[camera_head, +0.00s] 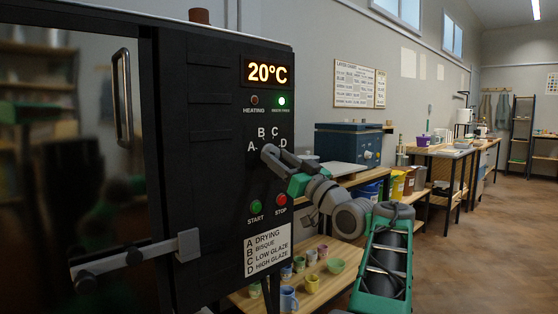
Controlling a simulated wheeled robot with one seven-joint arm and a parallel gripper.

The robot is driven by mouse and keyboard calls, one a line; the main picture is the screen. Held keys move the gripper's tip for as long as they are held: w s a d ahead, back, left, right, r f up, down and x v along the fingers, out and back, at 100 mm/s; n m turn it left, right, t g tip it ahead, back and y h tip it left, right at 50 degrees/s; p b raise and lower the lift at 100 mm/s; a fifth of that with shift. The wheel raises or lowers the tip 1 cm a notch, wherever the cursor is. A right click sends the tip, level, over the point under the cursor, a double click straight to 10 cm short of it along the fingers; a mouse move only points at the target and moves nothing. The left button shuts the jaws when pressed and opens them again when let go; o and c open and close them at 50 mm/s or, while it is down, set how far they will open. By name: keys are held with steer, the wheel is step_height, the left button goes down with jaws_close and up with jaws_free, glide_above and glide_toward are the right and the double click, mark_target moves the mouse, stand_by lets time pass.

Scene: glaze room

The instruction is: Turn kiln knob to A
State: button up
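The black kiln (205,150) fills the left of the head view. Its control panel carries the letters A, B, C and D (267,139) in an arc. My gripper (270,153) is at the panel just below these letters, between A and D. The knob is hidden behind my gripper, so its pointer direction does not show. I cannot tell whether the fingers are open or shut on it. A label (268,250) lists A drying, B bisque, C low glaze and D high glaze.
The display (267,73) reads 20°C. A green lamp (281,101) is lit; the heating lamp (254,100) looks dark. A green start button (256,207) and red stop button (281,200) sit below my gripper. A low shelf (310,290) holds several cups. Floor at right is clear.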

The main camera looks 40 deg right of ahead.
steer(key=o, duration=0.3)
steer(key=v, duration=0.7)
steer(key=shift+s+f, duration=0.25)
steer(key=shift+s, duration=0.1)
